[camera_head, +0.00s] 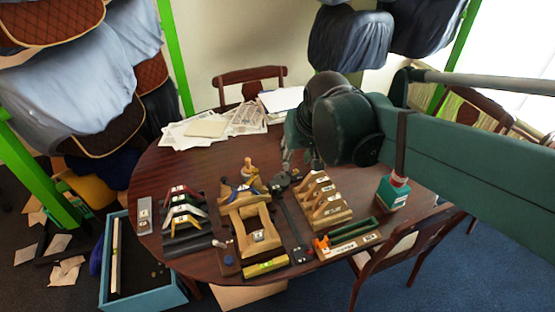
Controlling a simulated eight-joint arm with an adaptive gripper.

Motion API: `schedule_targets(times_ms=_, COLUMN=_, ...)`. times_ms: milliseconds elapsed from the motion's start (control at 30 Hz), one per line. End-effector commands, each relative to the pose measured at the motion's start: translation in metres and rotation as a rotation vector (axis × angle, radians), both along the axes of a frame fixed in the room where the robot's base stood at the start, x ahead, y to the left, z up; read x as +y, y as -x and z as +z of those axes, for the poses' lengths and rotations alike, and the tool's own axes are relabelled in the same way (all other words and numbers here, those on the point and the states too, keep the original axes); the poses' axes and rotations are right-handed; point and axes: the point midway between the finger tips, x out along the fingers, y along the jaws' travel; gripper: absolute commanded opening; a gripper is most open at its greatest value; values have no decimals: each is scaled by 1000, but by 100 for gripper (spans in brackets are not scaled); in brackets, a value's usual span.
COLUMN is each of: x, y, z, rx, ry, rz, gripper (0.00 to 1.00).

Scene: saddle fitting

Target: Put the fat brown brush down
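My dark green arm reaches in from the right over the round brown table (150,190). My gripper (303,158) hangs from its black wrist above the back middle of the table. The wrist covers part of it, and its fingers are too small and dark to tell open from shut. I cannot make out a fat brown brush for certain, in the gripper or on the table. A light wooden piece with a round knob (249,166) stands left of the gripper, but I cannot tell whether it is a brush.
A wooden saddle frame (250,218), a slotted wooden rack (324,203) and a rack of coloured angled pieces (183,212) crowd the table's front. A blue box (145,291) stands on the floor at left.

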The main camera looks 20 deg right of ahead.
Motion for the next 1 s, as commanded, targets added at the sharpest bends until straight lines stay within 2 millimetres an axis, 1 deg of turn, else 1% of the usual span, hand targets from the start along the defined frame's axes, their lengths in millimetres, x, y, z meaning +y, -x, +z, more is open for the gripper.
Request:
schedule_targets(times_ms=33, x=5, y=9, z=0, rx=-11, ry=4, rz=14, gripper=30)
schedule_targets(times_ms=200, x=16, y=33, z=0, rx=-48, ry=19, rz=58, gripper=30)
schedule_targets(times_ms=400, x=29, y=60, z=-4, rx=-91, ry=38, rz=110, gripper=30)
schedule_targets(times_ms=600, x=39, y=82, z=-9, rx=-130, ry=54, rz=157, gripper=30)
schedule_targets(times_ms=800, x=44, y=94, z=-13, rx=-152, ry=62, rz=180, gripper=30)
schedule_targets(times_ms=1000, x=45, y=95, z=-13, rx=-157, ry=65, rz=186, gripper=30)
